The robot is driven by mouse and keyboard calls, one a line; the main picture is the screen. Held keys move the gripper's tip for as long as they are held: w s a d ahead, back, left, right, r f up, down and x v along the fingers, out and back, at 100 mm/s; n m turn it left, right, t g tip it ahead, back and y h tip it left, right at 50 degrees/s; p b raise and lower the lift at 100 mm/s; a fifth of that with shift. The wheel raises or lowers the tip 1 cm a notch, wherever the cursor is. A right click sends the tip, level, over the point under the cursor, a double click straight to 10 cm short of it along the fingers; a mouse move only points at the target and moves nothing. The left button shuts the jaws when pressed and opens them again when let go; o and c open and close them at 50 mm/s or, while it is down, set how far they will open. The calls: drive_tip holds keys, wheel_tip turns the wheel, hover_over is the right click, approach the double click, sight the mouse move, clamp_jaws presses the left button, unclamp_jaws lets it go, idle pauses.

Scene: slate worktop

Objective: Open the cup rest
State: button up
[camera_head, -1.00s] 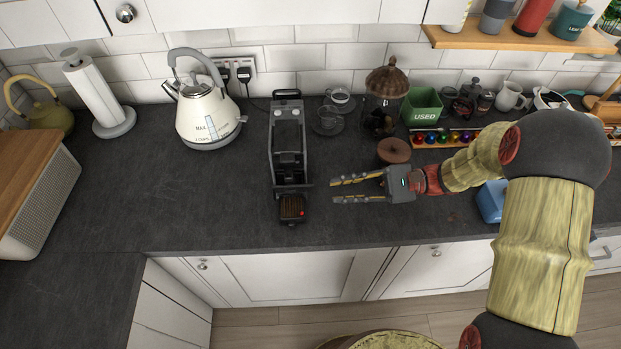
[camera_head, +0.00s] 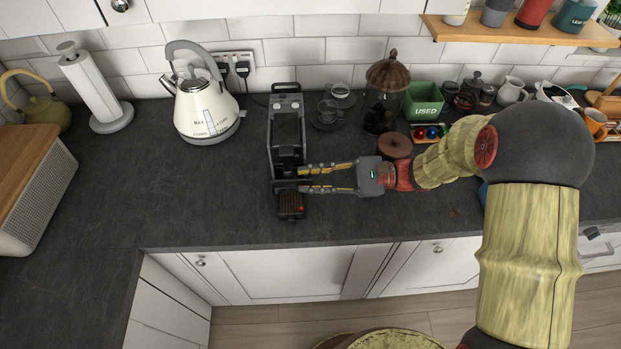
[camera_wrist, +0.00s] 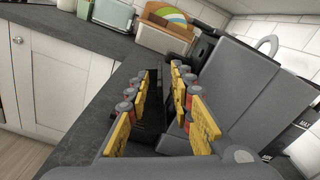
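A slim grey and black coffee machine (camera_head: 285,135) stands on the worktop. Its low dark front part with a ribbed top, seemingly the cup rest (camera_head: 290,204), juts toward the front edge, with a small red spot at its right. My gripper (camera_head: 302,178) reaches in from the right, fingers apart, its tips at the machine's front just behind the ribbed part. In the wrist view my open fingers (camera_wrist: 160,95) flank a dark part of the machine; the grey body (camera_wrist: 245,80) rises at right. I cannot tell whether they touch it.
A cream kettle (camera_head: 207,108) stands left of the machine. Glass cups (camera_head: 327,112) and a round brown-lidded pot (camera_head: 394,146) are at its right, with a green USED bin (camera_head: 423,101) behind.

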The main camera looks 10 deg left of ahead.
drive_tip(key=shift+c, duration=0.6)
drive_tip(key=c, duration=0.4)
clamp_jaws()
